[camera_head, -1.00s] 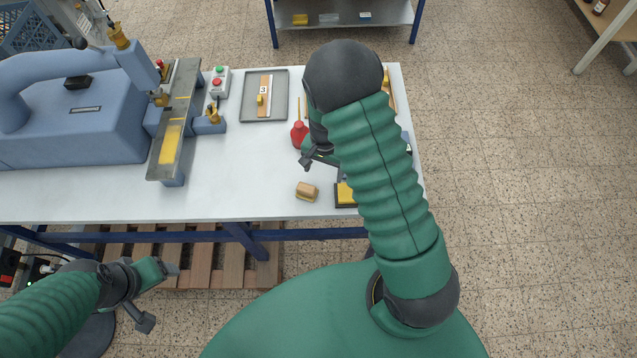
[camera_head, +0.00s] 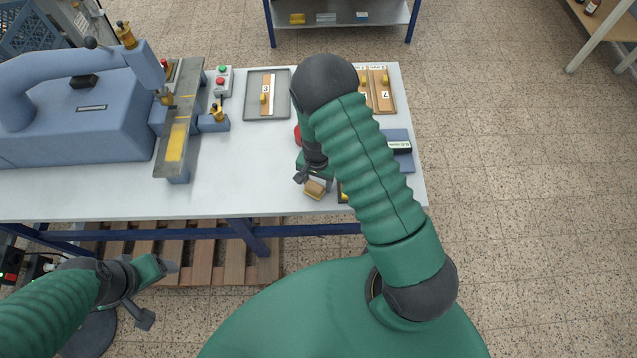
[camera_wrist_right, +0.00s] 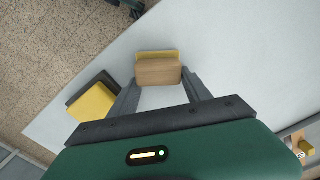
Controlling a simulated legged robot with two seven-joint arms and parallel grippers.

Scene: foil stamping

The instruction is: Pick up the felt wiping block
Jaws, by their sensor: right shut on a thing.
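The felt wiping block (camera_head: 314,190) has a tan wooden body and a yellow layer along its base. It is at the front edge of the white table in the head view. In the right wrist view the block (camera_wrist_right: 158,70) sits between the fingertips of my right gripper (camera_wrist_right: 160,80). The right gripper (camera_head: 309,182) is shut on it; I cannot tell whether the block is clear of the table. My left gripper (camera_head: 160,268) hangs apart from the table at lower left, its jaw opening unclear.
A yellow pad on a dark base (camera_wrist_right: 92,102) lies close to the block. A blue stamping press (camera_head: 75,120) fills the table's left. A grey tray (camera_head: 284,108) stands farther back. A red bottle (camera_head: 297,134) is partly hidden by my right arm.

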